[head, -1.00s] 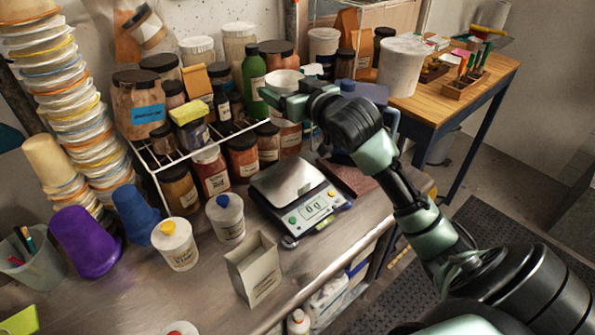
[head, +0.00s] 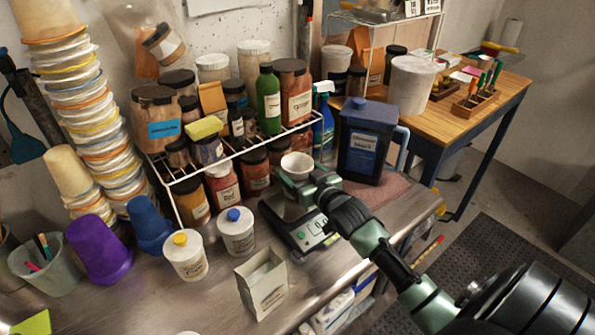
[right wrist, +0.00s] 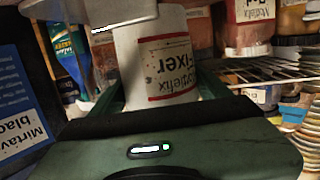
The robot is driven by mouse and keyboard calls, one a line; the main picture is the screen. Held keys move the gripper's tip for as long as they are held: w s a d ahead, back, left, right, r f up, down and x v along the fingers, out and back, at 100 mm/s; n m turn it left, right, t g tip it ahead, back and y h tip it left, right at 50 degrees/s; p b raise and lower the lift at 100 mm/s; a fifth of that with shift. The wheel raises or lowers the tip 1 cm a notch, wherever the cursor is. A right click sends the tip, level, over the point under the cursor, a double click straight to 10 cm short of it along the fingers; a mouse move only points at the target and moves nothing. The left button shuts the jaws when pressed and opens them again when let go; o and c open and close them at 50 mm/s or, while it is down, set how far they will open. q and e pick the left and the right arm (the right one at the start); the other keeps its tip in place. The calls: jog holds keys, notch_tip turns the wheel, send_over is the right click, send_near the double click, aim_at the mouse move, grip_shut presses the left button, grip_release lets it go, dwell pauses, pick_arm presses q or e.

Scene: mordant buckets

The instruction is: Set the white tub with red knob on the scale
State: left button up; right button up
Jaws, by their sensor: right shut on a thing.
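My right gripper (head: 298,186) is shut on a white tub (head: 297,163) above or at the scale; I cannot tell whether they touch. The right wrist view shows this tub (right wrist: 160,62) between the fingers, with a red-banded label reading "Fixer". I cannot make out a knob on it. The scale (head: 303,236) is on the steel bench, its plate mostly hidden by the gripper and tub. My left gripper is not in view.
White tubs with yellow (head: 185,255) and blue (head: 236,231) knobs and a paper bag (head: 263,283) stand left of the scale. A wire rack (head: 232,160) of jars is behind. A dark blue canister (head: 366,140) stands right of the gripper.

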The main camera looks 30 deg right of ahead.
jog(key=shift+f, duration=0.35)
jog(key=shift+f, duration=0.1)
jog(key=o, duration=1.5)
jog(key=shift+c, duration=0.2)
jog(key=shift+r, duration=0.2)
jog(key=s+r+b, duration=0.1)
jog(key=s+b, duration=0.1)
jog(key=s, duration=1)
jog(key=shift+a+r, duration=0.35)
jog(key=shift+a, duration=0.05)
